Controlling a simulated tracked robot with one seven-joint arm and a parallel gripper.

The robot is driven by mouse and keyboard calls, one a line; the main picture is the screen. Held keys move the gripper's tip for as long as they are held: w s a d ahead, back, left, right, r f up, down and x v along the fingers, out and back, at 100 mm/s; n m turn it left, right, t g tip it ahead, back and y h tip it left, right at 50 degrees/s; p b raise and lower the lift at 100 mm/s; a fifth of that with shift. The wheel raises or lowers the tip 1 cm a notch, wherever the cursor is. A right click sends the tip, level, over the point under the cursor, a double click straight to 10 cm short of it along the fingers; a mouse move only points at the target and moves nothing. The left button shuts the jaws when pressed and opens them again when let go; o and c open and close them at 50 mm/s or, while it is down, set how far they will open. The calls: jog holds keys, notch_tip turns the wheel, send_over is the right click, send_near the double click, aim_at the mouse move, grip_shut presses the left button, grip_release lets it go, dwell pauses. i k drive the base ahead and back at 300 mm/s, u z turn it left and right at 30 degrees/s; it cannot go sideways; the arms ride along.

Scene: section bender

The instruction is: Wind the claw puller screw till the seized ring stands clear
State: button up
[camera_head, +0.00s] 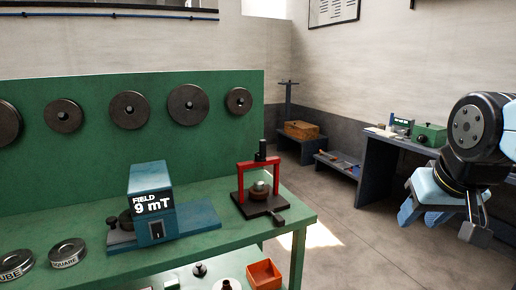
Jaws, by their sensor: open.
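The claw puller (242,180) is a red arch-shaped frame on a dark base plate, at the right end of the green bench. Its black screw (262,152) stands upright through the top bar. A pale round part, which may be the seized ring (260,188), sits under the arch on a dark disc. I cannot tell whether it is clear of what it sits on. My gripper (442,220) is at the right, open and empty, beyond the bench edge and well apart from the puller.
A blue box (154,202) reading "FIELD 9 mT" stands left of the puller. Round dies (68,251) lie at the left; rollers hang on the green panel (120,82). An orange bin (263,274) is on the lower shelf. Floor between bench and blue side table (376,160) is clear.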

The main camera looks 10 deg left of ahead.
aim_at(260, 156)
jog(key=u, duration=0.1)
jog(key=i, duration=1)
jog(key=z, duration=0.1)
